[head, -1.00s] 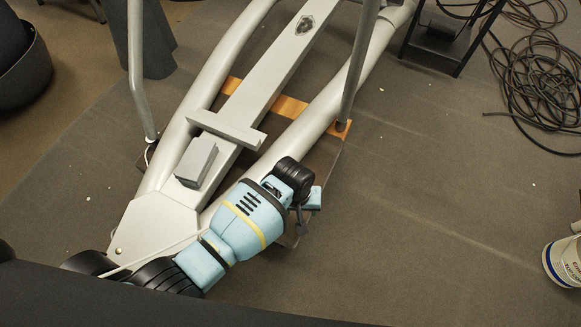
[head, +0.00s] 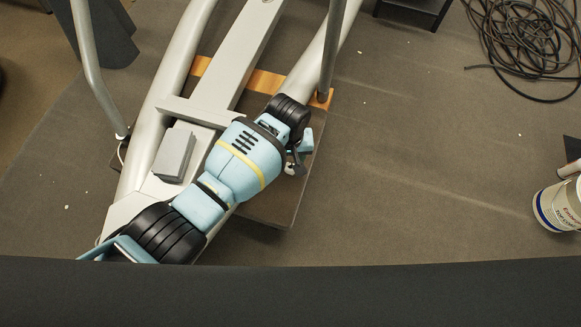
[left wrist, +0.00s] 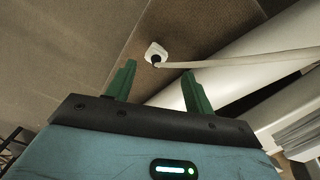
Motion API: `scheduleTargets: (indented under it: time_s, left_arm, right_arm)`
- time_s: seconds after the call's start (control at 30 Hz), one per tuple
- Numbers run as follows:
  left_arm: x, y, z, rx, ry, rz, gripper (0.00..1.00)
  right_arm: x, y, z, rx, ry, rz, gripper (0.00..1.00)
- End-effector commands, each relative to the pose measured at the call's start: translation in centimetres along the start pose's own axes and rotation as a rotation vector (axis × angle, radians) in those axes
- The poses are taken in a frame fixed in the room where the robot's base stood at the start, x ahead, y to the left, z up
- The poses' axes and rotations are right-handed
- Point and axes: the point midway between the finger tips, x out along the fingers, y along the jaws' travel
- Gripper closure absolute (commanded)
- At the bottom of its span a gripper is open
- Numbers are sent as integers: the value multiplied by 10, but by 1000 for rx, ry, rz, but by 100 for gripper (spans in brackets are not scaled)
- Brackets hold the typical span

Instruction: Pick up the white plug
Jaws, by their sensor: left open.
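In the head view my left gripper (head: 295,163) points down beside the elliptical's right tube, over the dark board. My right gripper is not in view.
The grey elliptical frame (head: 250,50) lies under and beside my left arm, with an upright pole (head: 332,50) close to the wrist. A dark board (head: 270,205) lies beneath. A white bucket (head: 560,205) and coiled black cable (head: 520,40) are at the right. Floor between is mostly clear.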

Motion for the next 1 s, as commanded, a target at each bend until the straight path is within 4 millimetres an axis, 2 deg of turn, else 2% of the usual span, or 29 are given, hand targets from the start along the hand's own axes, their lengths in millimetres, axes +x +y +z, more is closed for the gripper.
scheduleTargets:
  time_s: [0.43,0.73,0.77,1.0]
  left_arm:
    - [48,6,1,0,-3,-1,47]
    - [51,6,0,0,1,1,47]
    - [51,6,0,0,1,1,48]
    - [51,6,1,0,0,0,80]
  right_arm:
    - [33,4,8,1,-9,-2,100]
    - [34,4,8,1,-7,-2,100]
    - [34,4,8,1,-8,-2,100]
    - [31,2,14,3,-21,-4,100]
